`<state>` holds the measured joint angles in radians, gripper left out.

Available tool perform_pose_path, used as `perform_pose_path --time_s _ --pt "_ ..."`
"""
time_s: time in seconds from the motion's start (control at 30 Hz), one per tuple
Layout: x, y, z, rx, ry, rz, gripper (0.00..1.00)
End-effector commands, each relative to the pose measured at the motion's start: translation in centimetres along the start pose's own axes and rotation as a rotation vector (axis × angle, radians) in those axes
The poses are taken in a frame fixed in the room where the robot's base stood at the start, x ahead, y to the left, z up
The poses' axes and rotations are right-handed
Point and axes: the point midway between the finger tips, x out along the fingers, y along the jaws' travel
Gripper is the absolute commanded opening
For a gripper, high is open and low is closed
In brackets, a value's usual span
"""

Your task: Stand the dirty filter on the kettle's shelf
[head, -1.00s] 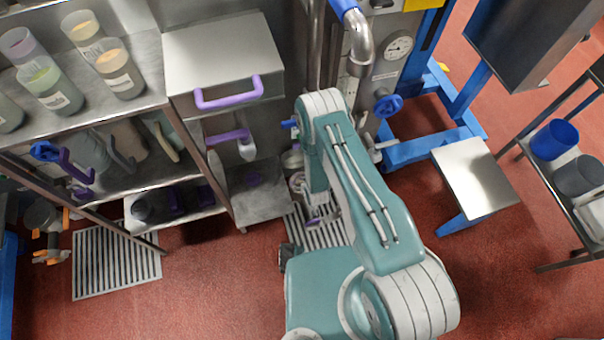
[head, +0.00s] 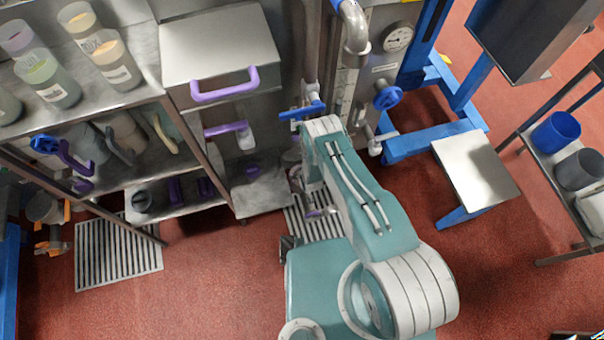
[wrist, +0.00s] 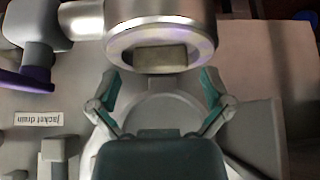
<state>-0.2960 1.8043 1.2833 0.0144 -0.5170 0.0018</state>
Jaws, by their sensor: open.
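In the wrist view my gripper (wrist: 160,86) is open, its two teal fingers spread with nothing between the tips. Just beyond the fingers is a metal cylinder (wrist: 158,18) with a pale round rim and a brownish rectangular patch (wrist: 160,57) on its end. I cannot tell whether this patch belongs to the dirty filter. In the head view my arm covers most of the gripper. A low steel shelf (head: 262,193) is left of my arm; I cannot tell whether it is the kettle's shelf. No filter is clearly recognisable in the head view.
A "jacket drain" label (wrist: 37,118) and a purple handle (wrist: 22,80) are left in the wrist view. In the head view, a rack (head: 125,98) holds several containers at left. A blue valve handle (head: 302,111) is close to my arm. Red floor (head: 225,285) is clear in front.

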Motion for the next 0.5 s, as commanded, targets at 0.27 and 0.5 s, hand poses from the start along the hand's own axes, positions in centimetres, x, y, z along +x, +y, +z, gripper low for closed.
perform_pose_path --time_s 0.27,0.5 --pt "0.36 -0.07 -0.02 -0.001 0.000 0.001 1.00" --pt "0.33 -0.05 -0.02 -0.001 0.000 0.001 0.24"
